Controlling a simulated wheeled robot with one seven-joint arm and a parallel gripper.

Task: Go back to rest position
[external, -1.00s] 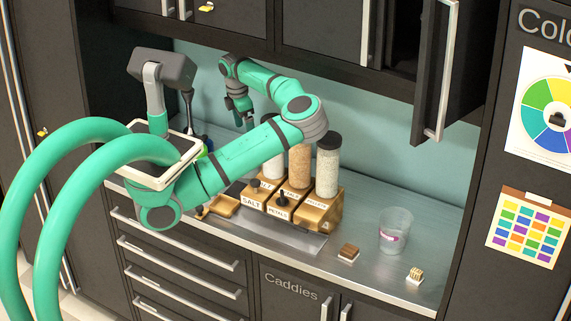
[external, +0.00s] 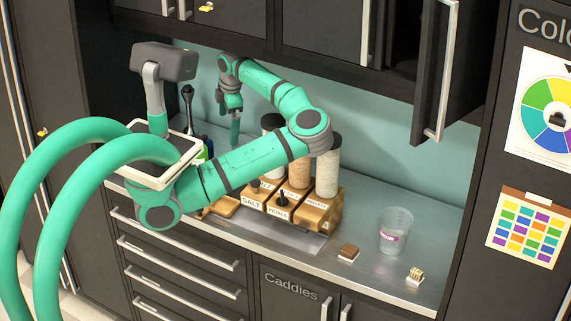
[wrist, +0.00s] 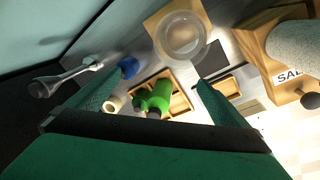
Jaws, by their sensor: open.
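My gripper (external: 230,122) hangs at the end of my bent arm, above the back of the counter and left of the dispenser jars. In the wrist view my gripper (wrist: 161,80) shows two green fingers spread apart with nothing held between them. Below and between the fingers, apart from them, a green bottle (wrist: 154,98) shows over a wooden tray (wrist: 181,103).
The wooden dispenser stand (external: 318,212) with tall jars is beneath my arm. A clear cup (external: 395,232) and two small blocks, brown (external: 349,252) and light (external: 415,275), stand on the right. An open cabinet door (external: 440,75) hangs above.

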